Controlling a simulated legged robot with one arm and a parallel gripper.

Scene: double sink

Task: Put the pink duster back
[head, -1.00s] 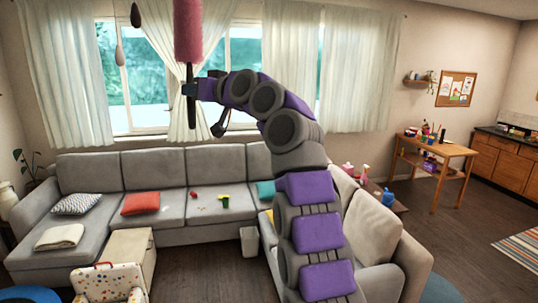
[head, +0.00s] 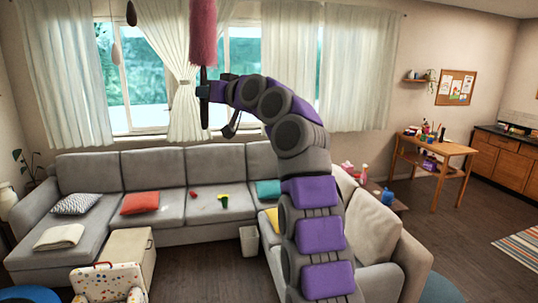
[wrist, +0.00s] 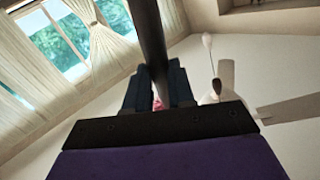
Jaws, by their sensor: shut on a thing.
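The pink duster (head: 203,33) stands upright with its fluffy pink head at the top of the head view, in front of the window. My gripper (head: 203,91) is shut on its dark handle, raised high above the sofa. In the wrist view my gripper (wrist: 160,92) shows two dark fingers on either side of the dark handle (wrist: 149,35), with a small bit of pink between them. The top of the duster's head is cut off by the edge of the head view.
A grey corner sofa (head: 165,172) with cushions and small items runs below my arm. A white bin (head: 249,241) stands on the floor. Curtains (head: 362,70) hang behind.

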